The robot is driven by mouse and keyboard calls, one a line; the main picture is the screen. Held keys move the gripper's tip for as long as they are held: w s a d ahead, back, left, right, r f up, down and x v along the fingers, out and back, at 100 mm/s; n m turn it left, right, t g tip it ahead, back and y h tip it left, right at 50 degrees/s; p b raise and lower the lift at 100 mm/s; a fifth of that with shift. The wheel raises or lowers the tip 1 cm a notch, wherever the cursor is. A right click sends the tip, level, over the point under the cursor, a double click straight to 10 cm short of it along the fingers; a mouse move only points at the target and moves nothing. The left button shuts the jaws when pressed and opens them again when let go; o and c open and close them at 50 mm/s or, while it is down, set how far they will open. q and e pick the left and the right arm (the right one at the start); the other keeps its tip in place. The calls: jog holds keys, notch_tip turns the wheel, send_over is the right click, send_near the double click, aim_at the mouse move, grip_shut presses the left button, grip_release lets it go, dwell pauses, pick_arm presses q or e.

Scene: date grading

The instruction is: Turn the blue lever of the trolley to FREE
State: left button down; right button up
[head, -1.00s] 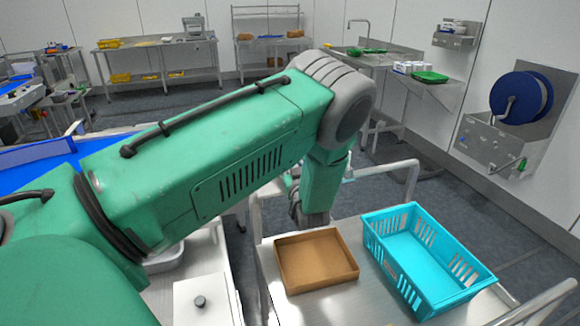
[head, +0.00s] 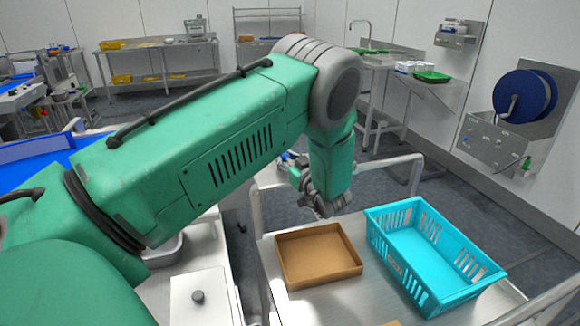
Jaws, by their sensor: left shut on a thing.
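The trolley (head: 268,243) stands ahead of me, with a metal deck and tubular handles. A small blue part, apparently the blue lever (head: 288,156), shows just left of my left wrist, by the trolley's far rail. My left gripper (head: 296,170) reaches past the wrist to this blue part and appears shut on it. Most of the lever, its pointing direction and any FREE marking are hidden or too small to read. My right gripper is not in view.
An open brown box (head: 318,281) and a turquoise crate (head: 384,275) stand on the trolley deck, close to my forearm. A table with a lidded white box (head: 200,303) is at the lower left. A hose reel (head: 520,97) hangs on the right wall.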

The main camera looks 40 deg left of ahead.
aim_at(279, 173)
pick_arm(q)
jog(key=n+g+b, duration=0.1)
jog(key=g, duration=0.1)
jog(key=s+n+g+b, duration=0.1)
jog(key=n+g+b, duration=0.1)
jog(key=f+n+g+b, duration=0.1)
jog(key=g, duration=0.2)
jog(key=shift+s+a+n, duration=0.1)
jog(key=shift+s+n, duration=0.2)
jog(key=shift+s, duration=0.1)
jog(key=shift+s+d+r+n+g+h+b, duration=0.1)
jog(key=shift+s+n+g+h+b, duration=0.2)
jog(key=shift+n+g+b, duration=0.75)
jog(key=shift+s+d+r+n+g+h+b, duration=0.1)
jog(key=shift+s+n+g+b, duration=0.45)
jog(key=shift+g, duration=0.9)
jog(key=shift+w, duration=0.15)
jog(key=c, duration=1.3)
grip_release()
jog(key=shift+w, duration=0.15)
jog(key=shift+r, duration=0.1)
